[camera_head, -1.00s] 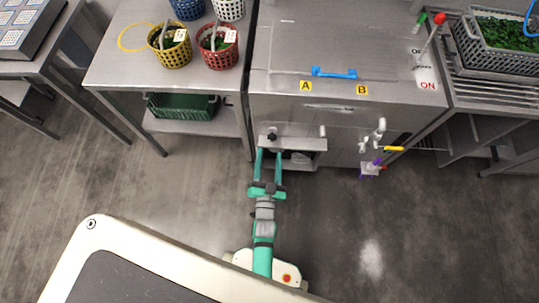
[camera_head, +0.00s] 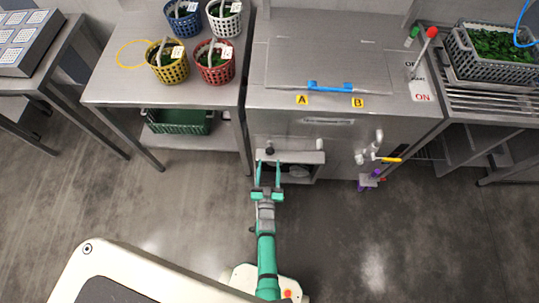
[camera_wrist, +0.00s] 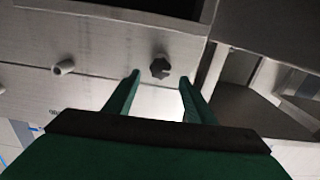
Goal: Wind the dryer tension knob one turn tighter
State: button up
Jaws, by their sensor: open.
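A small dark lobed knob (camera_wrist: 160,67), which I take for the dryer tension knob, sits on a pale metal face in the wrist view. In the head view the dark knob (camera_head: 270,150) is at the left of a pale bar low on the front of the steel machine (camera_head: 400,128). My gripper (camera_head: 267,163) is open, with its two green fingers pointing toward the knob. In the wrist view the knob lies just beyond the gap between the fingertips (camera_wrist: 160,77). Nothing is between the fingers, and I see no contact.
A pale peg (camera_wrist: 64,67) sticks out left of the knob. A white valve (camera_head: 370,150) with a yellow handle is at the machine's right front. A red-knobbed lever (camera_head: 431,32) stands by the ON label. A table (camera_head: 110,88) with several baskets is left.

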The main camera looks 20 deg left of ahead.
aim_at(270, 154)
jog(key=shift+x, duration=2.7)
jog(key=shift+c, duration=0.3)
jog(key=c, duration=1)
